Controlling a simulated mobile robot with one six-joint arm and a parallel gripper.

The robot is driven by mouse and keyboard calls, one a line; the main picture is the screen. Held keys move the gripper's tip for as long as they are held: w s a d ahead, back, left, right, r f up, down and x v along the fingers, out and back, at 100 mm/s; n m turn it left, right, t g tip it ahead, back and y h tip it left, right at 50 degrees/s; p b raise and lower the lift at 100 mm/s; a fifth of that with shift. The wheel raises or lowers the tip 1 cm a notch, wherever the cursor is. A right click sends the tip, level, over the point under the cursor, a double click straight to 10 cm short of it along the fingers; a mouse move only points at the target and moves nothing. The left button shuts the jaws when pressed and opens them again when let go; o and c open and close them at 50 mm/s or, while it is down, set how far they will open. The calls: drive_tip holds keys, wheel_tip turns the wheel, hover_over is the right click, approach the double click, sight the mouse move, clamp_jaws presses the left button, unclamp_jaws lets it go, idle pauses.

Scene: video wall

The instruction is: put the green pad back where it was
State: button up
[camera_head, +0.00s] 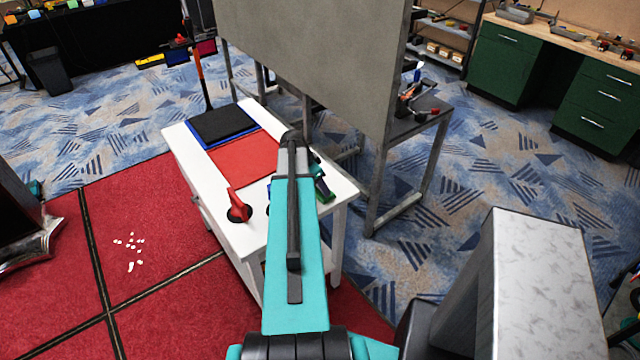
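I cannot make out a green pad for certain. On the white table (183,143) a black pad (222,123) lies on top of a blue pad (204,146), of which only the edge shows. A red pad (243,158) lies flat beside them, its right part behind my arm. A small green item with dark parts (322,190) is at the table's right side, partly hidden by my arm; I cannot tell what it is. My teal arm reaches over the table, and its fingers do not show.
A red item with a dark round base (238,206) stands on the near left of the table. A large grey panel (310,60) rises behind it. A grey stand (430,115) with small items is to the right. Red and blue carpet is open at the left.

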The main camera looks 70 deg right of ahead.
drive_tip(key=shift+f, duration=0.15)
drive_tip(key=o, duration=1.3)
drive_tip(key=shift+r, duration=0.25)
drive_tip(key=b+v, duration=0.3)
drive_tip(key=v, duration=0.9)
